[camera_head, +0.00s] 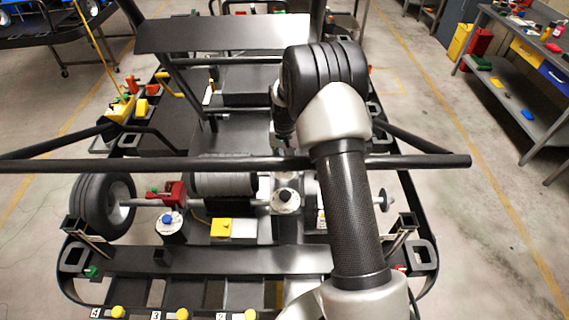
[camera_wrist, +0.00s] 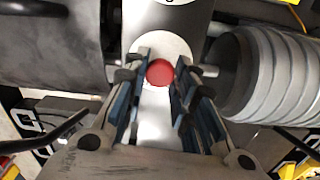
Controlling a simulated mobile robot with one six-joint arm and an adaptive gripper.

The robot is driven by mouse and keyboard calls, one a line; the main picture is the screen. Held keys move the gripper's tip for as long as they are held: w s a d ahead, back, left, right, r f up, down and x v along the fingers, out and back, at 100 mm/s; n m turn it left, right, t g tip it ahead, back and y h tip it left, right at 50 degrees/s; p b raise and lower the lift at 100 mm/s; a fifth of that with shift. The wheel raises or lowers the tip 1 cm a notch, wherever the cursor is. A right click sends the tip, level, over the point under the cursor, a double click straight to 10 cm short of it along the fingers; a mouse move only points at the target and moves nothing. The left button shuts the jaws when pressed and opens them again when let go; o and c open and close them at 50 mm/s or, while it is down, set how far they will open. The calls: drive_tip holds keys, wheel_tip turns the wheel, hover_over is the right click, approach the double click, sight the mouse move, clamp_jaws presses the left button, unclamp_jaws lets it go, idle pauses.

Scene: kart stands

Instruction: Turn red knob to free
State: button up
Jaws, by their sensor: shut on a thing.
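The red knob (camera_wrist: 160,72) shows in the wrist view as a round red cap on a pale disc, set on a bright metal plate (camera_wrist: 140,15). My gripper (camera_wrist: 159,80) is around the knob, with one blue-padded finger on each side, shut on it. Part of a dark marking shows at the top edge of the plate, too cut off to read. In the head view my arm hides the red knob and the fingertips.
A ribbed grey cylinder (camera_wrist: 268,75) stands close to the right of my fingers, and a dark box (camera_wrist: 50,50) to the left. In the head view a black bar (camera_head: 150,164) crosses the kart frame. A workbench (camera_head: 515,95) stands at the right, with open floor beside the kart.

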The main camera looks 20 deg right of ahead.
drive_tip(key=shift+m, duration=0.6)
drive_tip(key=o, duration=1.1)
wheel_tip(320, 180, up, 8)
drive_tip(key=shift+f, duration=0.2)
idle(0.3)
